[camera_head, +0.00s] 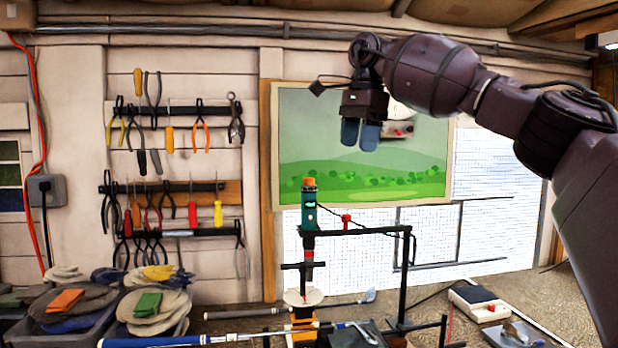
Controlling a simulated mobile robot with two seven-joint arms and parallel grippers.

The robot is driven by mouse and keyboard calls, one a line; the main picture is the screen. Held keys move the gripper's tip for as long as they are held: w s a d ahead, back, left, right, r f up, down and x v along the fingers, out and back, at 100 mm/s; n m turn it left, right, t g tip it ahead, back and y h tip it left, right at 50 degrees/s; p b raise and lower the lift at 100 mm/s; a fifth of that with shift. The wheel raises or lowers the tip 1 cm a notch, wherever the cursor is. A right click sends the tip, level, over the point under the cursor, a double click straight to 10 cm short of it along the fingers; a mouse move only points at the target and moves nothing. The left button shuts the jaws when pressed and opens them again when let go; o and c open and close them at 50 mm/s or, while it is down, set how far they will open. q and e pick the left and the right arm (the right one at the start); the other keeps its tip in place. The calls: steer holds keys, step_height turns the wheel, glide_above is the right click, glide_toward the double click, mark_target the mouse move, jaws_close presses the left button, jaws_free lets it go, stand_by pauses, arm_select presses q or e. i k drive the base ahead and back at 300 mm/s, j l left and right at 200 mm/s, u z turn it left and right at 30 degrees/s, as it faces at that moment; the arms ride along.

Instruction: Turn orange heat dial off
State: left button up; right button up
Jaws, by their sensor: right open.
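The orange heat dial (309,182) is the cap on top of a green upright heat tool (309,208), which points nozzle down in a black stand (345,232). The dial's setting is too small to read. My right gripper (360,145) hangs from the arm that comes in from the right. Its two blue fingertips point down, slightly apart, with nothing between them. In the picture they are above and to the right of the dial and do not touch it. My left gripper is not in view.
Golf clubs (230,338) lie across the bench below the stand. Bins of gloves and pads (85,300) stand at left. Hand tools hang on wall racks (180,110). The space around the dial looks clear.

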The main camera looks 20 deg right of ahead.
mark_target(307, 182)
steer(key=i, duration=1)
